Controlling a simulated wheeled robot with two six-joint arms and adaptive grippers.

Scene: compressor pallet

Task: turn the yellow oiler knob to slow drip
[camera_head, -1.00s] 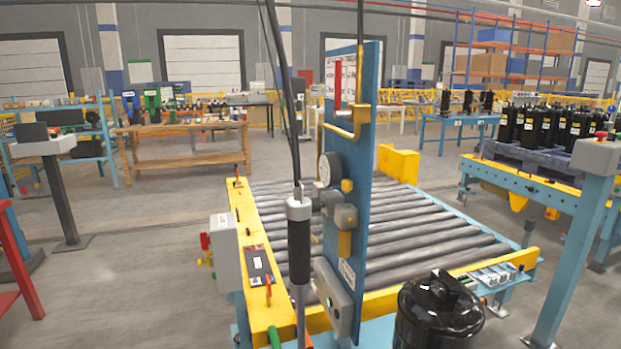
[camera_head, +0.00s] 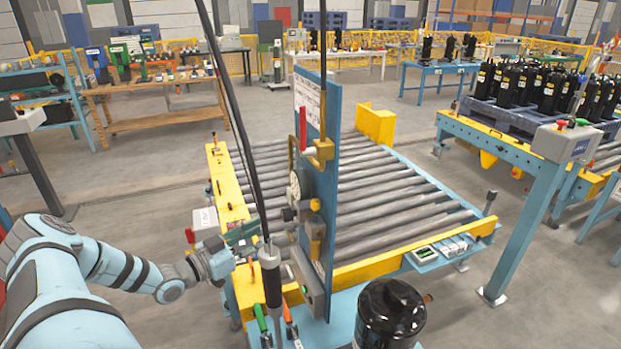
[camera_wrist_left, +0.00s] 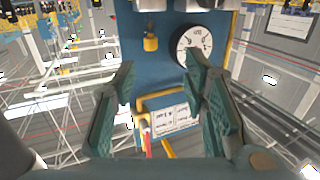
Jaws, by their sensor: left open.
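The blue upright panel (camera_head: 333,150) stands at the near side of the roller conveyor. The small yellow oiler knob (camera_head: 315,205) sits on it above a grey block, with a yellow part below. The knob also shows in the left wrist view (camera_wrist_left: 151,40), where the panel appears upside down, beside the round gauge (camera_wrist_left: 194,45). My left gripper (camera_head: 243,234) is left of the panel, apart from the knob. Its two green fingers (camera_wrist_left: 160,82) are open and empty. My right gripper is in neither current view.
A black hanging cylindrical tool (camera_head: 270,280) stands close in front of the panel. A red lever (camera_head: 303,130) and yellow pipe are higher on the panel. A black compressor (camera_head: 390,315) is at the near right. A grey box (camera_head: 205,220) is on the conveyor's left side.

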